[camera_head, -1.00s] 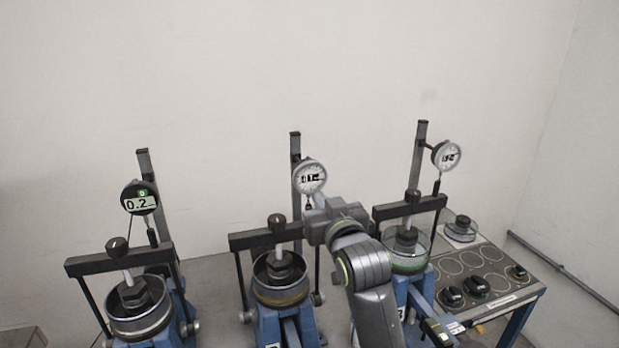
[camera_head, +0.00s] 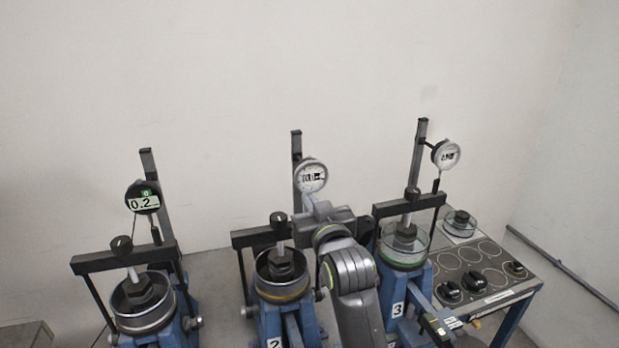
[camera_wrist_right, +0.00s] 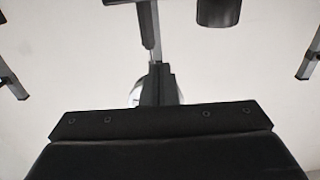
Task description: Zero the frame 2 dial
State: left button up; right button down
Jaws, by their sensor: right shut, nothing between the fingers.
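The frame 2 dial (camera_head: 310,176) is a round white gauge on the upright post of the middle frame (camera_head: 271,318), which bears a "2" label. Its display seems to read about 0.0, though it is small. My right gripper (camera_head: 308,200) is just below the dial, in front of the post, with its fingers pointing up to it; I cannot tell whether they touch. In the right wrist view the shut fingers (camera_wrist_right: 158,85) cover most of the dial, and only its pale edge (camera_wrist_right: 134,92) shows. My left gripper is in neither view.
The left frame has a dark dial (camera_head: 142,197) reading 0.2. Frame 3 with its white dial (camera_head: 446,154) stands right of my arm. A bench (camera_head: 500,297) at the right holds black weights (camera_head: 474,281) and a glass dish (camera_head: 459,224). The wall behind is bare.

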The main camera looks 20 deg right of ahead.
jog(key=s+p, duration=0.1)
jog(key=s, duration=0.5)
jog(key=shift+f+p, duration=0.3)
jog(key=shift+d, duration=0.1)
